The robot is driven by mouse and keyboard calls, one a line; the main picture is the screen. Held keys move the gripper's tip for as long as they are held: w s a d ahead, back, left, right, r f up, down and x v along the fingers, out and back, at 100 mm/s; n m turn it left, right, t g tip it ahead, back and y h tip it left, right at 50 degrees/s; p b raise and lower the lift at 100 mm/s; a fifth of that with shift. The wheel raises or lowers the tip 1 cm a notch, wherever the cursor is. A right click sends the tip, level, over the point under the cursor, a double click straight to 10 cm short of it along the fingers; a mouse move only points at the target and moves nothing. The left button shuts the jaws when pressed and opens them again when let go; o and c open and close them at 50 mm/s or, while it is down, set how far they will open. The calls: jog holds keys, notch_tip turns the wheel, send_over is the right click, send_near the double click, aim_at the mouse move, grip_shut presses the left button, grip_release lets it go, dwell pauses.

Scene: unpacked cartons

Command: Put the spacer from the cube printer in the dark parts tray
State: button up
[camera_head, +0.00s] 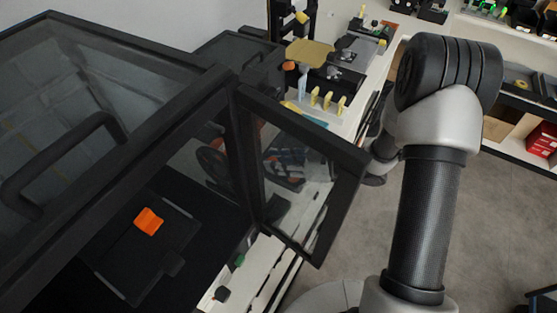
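An orange block (149,221), which looks like the spacer, lies on the dark print plate (158,255) inside a black-framed printer (165,108). The printer's glass front door (305,175) stands open, swung out to the right. My arm rises at the right and bends at the elbow, then passes down behind the door's edge. My gripper cannot be made out; the far part of the arm is hidden or blurred by the door. No dark parts tray can be told for sure among the dark items at the back.
A second machine with a tan plate (310,53) stands on the white bench behind the door. Several yellow pieces (328,98) stand on that bench. Shelves with small items and red boxes (543,139) are at the right.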

jog(key=shift+s+f, duration=0.35)
jog(key=shift+f, duration=0.25)
jog(key=shift+r, duration=0.2)
jog(key=p+v, duration=0.1)
jog(key=v, duration=0.2)
jog(key=r+p+v, duration=0.1)
jog(key=v, duration=0.3)
jog(key=p+v, duration=0.2)
jog(key=v, duration=0.2)
jog(key=shift+w+r, duration=0.25)
jog(key=shift+w, duration=0.05)
jog(key=shift+s+d+r, duration=0.15)
jog(key=shift+s+d, duration=0.05)
jog(key=shift+d, duration=0.3)
